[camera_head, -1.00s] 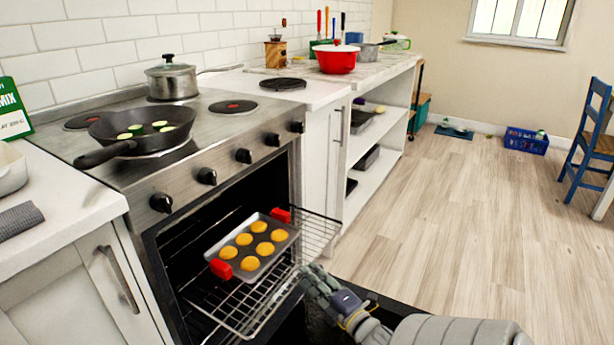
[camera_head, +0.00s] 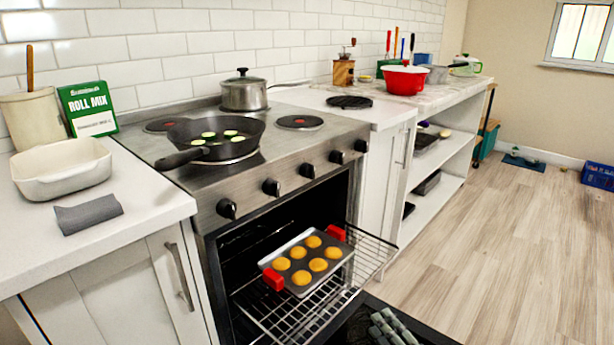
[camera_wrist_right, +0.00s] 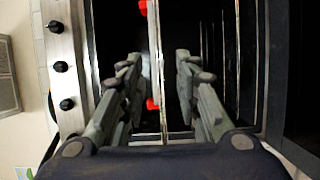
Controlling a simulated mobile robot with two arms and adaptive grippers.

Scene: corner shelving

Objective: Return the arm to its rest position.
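My right gripper (camera_head: 392,328) shows at the bottom edge of the head view, low in front of the open oven, below and to the right of the muffin tray. In the right wrist view its two fingers (camera_wrist_right: 157,85) are spread apart with nothing between them. The muffin tray (camera_head: 325,277) with red grips and several golden muffins sits on the pulled-out oven rack (camera_head: 262,322), apart from the gripper. In the wrist view the tray's red grips (camera_wrist_right: 152,104) show beyond the fingers. The rest of the right arm is out of the head view. My left gripper is not in view.
The stove front (camera_head: 290,183) with knobs stands above the oven cavity. The open oven door (camera_head: 350,325) lies low, near the gripper. A frying pan (camera_head: 185,155) and a pot (camera_head: 244,95) stand on the stove.

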